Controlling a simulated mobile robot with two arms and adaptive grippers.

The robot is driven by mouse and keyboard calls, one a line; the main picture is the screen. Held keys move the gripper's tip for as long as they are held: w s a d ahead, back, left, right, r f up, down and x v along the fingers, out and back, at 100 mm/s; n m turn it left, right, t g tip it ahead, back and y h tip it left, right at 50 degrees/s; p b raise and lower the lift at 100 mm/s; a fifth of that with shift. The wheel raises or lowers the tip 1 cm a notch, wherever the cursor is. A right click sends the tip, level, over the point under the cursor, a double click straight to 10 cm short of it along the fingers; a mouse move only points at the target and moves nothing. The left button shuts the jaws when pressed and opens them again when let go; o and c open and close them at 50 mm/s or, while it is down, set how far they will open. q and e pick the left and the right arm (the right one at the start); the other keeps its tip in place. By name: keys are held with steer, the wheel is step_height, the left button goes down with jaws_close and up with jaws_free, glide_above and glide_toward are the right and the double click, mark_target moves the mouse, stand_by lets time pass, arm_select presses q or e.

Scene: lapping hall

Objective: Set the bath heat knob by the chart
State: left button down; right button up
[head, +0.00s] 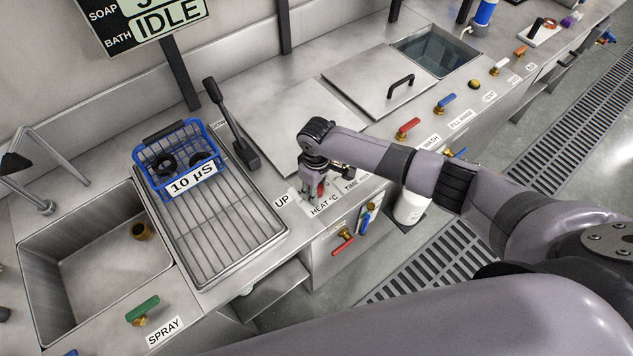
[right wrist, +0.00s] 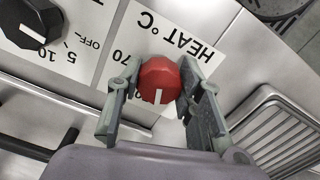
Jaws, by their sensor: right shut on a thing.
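The red heat knob (right wrist: 160,82) shows in the right wrist view on a white plate marked HEAT °C (right wrist: 196,42). A 70 shows on its scale; the other numbers are hidden by my fingers. The knob's white line points towards the bottom of that picture. My right gripper (right wrist: 162,100) is shut on the knob, one finger on each side. In the head view the right gripper (head: 318,183) covers most of the knob. My left gripper is not in view. A sign (head: 140,22) reading SOAP and BATH IDLE is cut off at the top; no chart is readable.
A black knob (right wrist: 32,24) with marks 5, 10 and OFF sits beside the heat plate. A blue basket (head: 178,158) labelled 10 µS stands on a wire rack (head: 222,240). A black lever (head: 232,125) rises behind. Red (head: 408,128) and blue (head: 445,103) valve handles line the front edge.

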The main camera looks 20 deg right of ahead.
steer(key=shift+r+m+p, duration=0.1)
steer(key=shift+m+p, duration=1.1)
steer(key=shift+m, duration=0.8)
steer(key=o, duration=1.2)
steer(key=shift+c, duration=0.2)
step_height(320, 180, up, 12)
